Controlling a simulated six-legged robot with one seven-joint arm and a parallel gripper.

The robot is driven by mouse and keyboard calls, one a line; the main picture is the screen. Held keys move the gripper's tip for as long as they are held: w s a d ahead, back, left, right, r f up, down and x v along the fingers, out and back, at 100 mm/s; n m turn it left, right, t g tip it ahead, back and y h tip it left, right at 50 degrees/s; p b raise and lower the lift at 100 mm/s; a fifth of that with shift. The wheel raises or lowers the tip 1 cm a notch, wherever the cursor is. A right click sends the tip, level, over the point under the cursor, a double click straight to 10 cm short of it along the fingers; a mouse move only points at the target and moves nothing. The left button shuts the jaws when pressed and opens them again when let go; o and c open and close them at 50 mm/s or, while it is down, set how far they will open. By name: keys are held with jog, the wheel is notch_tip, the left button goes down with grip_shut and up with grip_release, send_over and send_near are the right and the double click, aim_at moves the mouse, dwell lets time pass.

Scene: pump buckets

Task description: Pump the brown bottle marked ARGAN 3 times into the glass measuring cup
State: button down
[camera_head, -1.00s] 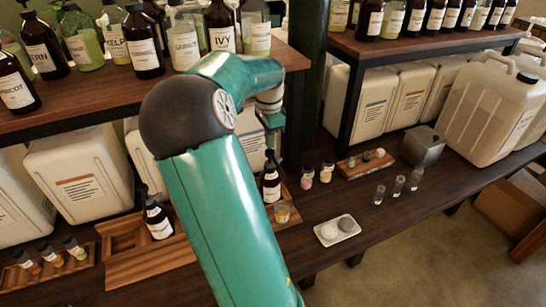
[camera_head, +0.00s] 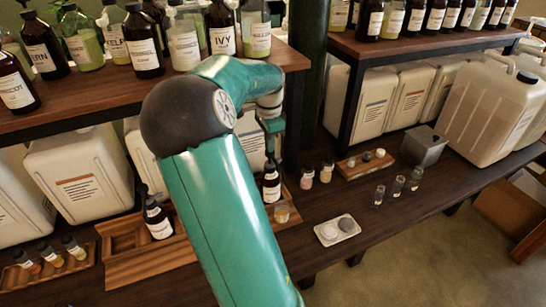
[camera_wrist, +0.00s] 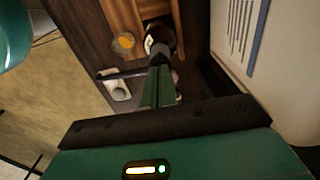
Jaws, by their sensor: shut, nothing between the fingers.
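A brown pump bottle (camera_head: 271,186) with a white label stands in a wooden tray on the bench; its label is too small to read. The small glass cup (camera_head: 282,212), with some amber in it, sits just in front of it. In the wrist view the bottle (camera_wrist: 160,36) and the cup (camera_wrist: 123,43) lie beyond my fingers, and the dark pump spout (camera_wrist: 120,73) points left. My gripper (camera_head: 271,153) is shut and empty, directly above the pump head. Its fingertips (camera_wrist: 157,68) cover the head, so I cannot tell whether they touch.
Another brown pump bottle (camera_head: 157,222) stands left of my arm. A white dish (camera_head: 337,230), small glass vials (camera_head: 398,185) and a grey metal box (camera_head: 424,146) are to the right. A shelf with bottles (camera_head: 80,95) overhangs the left side.

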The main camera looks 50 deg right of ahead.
jog(key=shift+f, duration=0.9)
jog(key=shift+r, duration=1.35)
jog(key=shift+f, duration=0.15)
jog(key=shift+f, duration=0.6)
jog(key=shift+r, duration=0.75)
